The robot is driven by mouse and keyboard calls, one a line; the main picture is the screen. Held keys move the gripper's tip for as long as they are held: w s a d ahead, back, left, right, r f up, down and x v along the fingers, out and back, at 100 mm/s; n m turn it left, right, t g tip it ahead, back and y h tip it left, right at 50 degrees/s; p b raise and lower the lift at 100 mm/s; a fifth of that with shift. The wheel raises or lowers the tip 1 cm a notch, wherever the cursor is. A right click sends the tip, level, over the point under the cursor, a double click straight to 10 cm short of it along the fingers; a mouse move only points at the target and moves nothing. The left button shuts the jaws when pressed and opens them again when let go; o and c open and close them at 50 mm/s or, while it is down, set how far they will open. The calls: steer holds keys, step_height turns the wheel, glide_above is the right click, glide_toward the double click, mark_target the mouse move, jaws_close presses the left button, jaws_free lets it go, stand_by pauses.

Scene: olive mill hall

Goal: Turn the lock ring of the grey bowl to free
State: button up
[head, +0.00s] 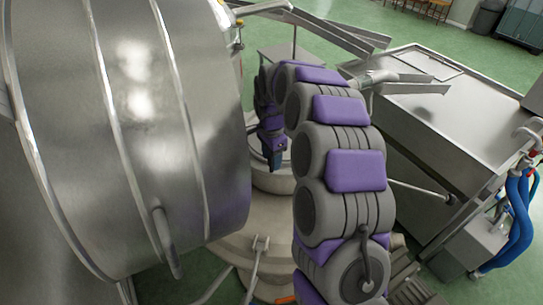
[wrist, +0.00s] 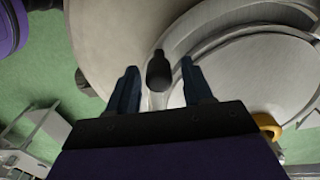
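My gripper (wrist: 158,66) is open, with one dark blue finger on each side of a black rounded handle grip (wrist: 158,76). A gap shows between the grip and each finger. The handle's pale shaft runs down toward the gripper body. Round metal rims (wrist: 235,45), perhaps the lock ring and bowl, lie behind and to the right of the handle. In the head view my gripper (head: 277,158) points down at a pale round bowl-like housing (head: 268,182). My arm and the steel drum hide much of it there, and I cannot tell the ring's position.
A large steel drum (head: 130,130) fills the left of the head view, close to my arm. A steel table-like tank (head: 450,110) stands at right, with blue hoses (head: 518,215) beside it. A yellow-orange part (wrist: 267,126) shows right of my gripper. Green floor (head: 410,25) lies open at the back.

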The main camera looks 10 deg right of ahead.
steer(key=shift+a, duration=0.15)
steer(key=shift+c, duration=1.4)
jaws_close()
steer(key=shift+d, duration=0.2)
